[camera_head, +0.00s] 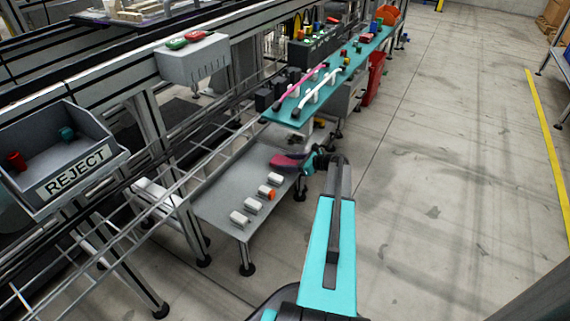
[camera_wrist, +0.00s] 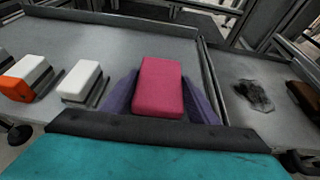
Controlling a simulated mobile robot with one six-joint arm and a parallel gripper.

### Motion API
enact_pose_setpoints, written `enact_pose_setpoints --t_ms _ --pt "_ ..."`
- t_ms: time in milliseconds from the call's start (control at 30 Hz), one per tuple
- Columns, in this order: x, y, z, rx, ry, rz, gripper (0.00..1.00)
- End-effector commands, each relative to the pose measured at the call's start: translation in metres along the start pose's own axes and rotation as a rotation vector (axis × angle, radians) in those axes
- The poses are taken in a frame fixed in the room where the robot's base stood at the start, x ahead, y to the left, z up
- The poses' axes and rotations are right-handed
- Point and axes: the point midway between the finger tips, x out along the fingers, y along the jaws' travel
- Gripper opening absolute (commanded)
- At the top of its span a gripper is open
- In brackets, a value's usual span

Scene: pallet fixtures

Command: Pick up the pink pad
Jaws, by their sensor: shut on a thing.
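The pink pad (camera_wrist: 162,88) is a rounded block, upright in the middle of the wrist view. Purple finger-like pieces (camera_wrist: 120,96) flank it left and right, and my gripper (camera_wrist: 163,108) is shut on it. In the head view the pink pad (camera_head: 288,160) shows small and dark pink at the end of my arm, over the back right part of the low grey table (camera_head: 215,205). My gripper (camera_head: 298,163) is partly hidden by my wrist there. Whether the pad still touches anything below cannot be told.
White pads (camera_head: 240,217) and an orange-and-white pad (camera_head: 267,192) stand in a row on the grey table. Left is a REJECT bin (camera_head: 78,178) holding red and teal pieces. A teal shelf (camera_head: 285,115) with a pink rod and white handle stands behind. The floor right is clear.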

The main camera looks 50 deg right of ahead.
Motion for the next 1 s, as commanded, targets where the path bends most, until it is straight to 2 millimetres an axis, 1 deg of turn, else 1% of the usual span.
enact_pose_setpoints --t_ms 167,267,467,600,800,1000 --pt "-0.003 0.0 0.007 -0.001 0.0 0.0 0.33" --pt "-0.007 0.0 0.016 -0.002 -0.001 -0.001 0.33" --pt "-0.018 0.0 0.042 -0.001 0.0 0.0 0.33" --pt "-0.027 0.0 0.063 -0.002 0.0 -0.001 0.33" --pt "-0.036 0.0 0.085 -0.001 0.0 -0.001 0.33" --pt "-0.039 0.0 0.092 0.0 0.0 -0.001 0.33"
